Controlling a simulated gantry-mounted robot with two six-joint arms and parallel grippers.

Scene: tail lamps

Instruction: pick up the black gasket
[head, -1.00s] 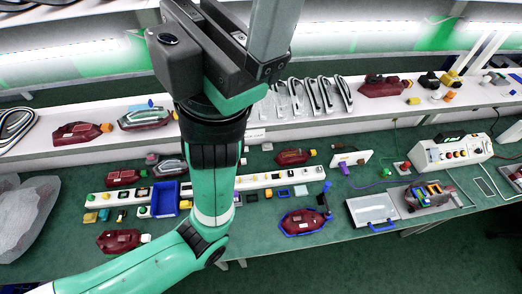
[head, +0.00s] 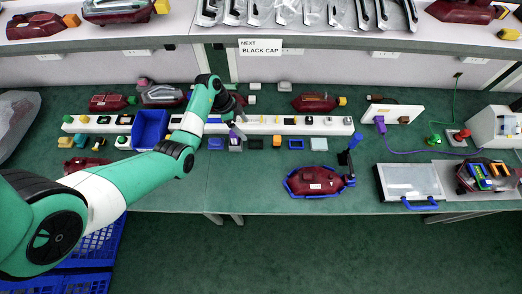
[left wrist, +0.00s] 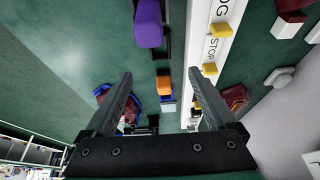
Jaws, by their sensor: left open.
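My left gripper (head: 238,118) is over the white parts strip in the head view, pointing down. Its two dark fingers are apart in the left wrist view (left wrist: 160,75), with no part gripped. A small dark part with a purple piece (head: 236,138) is just in front of the strip, below the gripper. The purple piece also shows in the left wrist view (left wrist: 148,24). Small square frames, including a blue one (head: 216,143), lie in a row nearby. I cannot tell for sure which dark part is the black gasket. My right gripper is not in view.
The white strip (head: 345,125) carries several small parts. A blue bin (head: 150,128) stands at its left. A red lamp in a blue-edged holder (head: 315,182) sits front right, beside a clear-lidded case (head: 410,181).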

